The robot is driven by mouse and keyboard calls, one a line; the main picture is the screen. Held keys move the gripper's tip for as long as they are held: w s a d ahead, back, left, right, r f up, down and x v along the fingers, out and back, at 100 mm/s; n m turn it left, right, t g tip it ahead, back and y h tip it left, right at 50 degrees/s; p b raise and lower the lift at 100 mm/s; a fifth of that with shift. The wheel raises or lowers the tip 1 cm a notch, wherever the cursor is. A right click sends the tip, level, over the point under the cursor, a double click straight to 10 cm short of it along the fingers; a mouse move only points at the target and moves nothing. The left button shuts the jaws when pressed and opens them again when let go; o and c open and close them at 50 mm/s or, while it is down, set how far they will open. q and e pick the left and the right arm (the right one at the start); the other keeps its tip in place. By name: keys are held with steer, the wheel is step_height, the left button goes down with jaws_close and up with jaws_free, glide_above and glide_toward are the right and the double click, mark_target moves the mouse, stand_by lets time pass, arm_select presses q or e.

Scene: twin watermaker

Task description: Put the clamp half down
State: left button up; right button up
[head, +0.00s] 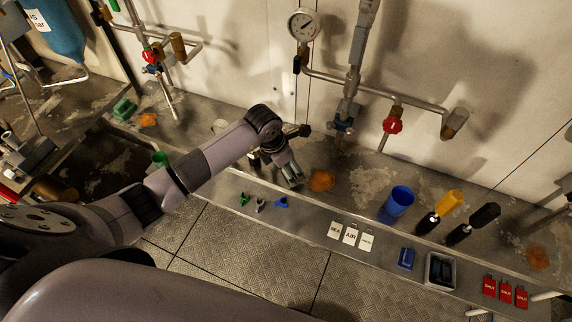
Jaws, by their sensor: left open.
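My left gripper (291,178) reaches in from the left and points down, low over the grey metal ledge (330,200). It is open. I cannot pick out the clamp half for certain; the gripper and wrist hide part of the ledge around them. Small grey and dark parts show close beside the gripper, too small to tell apart. In front of it, near the ledge's front edge, lie a small green piece (244,199), a grey piece (261,205) and a blue piece (281,202). My right gripper is not in view.
An orange patch (321,180) is right of the gripper. Farther right are white tags (350,235), a blue cup (398,202), yellow-handled (440,210) and black-handled (474,222) tools, and red tags (505,291). Pipes with a red valve (393,121) and gauge (303,24) stand behind.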

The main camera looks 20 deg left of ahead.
arm_select(q)
steer(key=shift+r, duration=0.1)
steer(key=shift+r, duration=0.2)
steer(key=b+v, duration=0.1)
steer(key=v, duration=1)
steer(key=shift+r, duration=0.35)
steer(key=shift+s+a, duration=0.1)
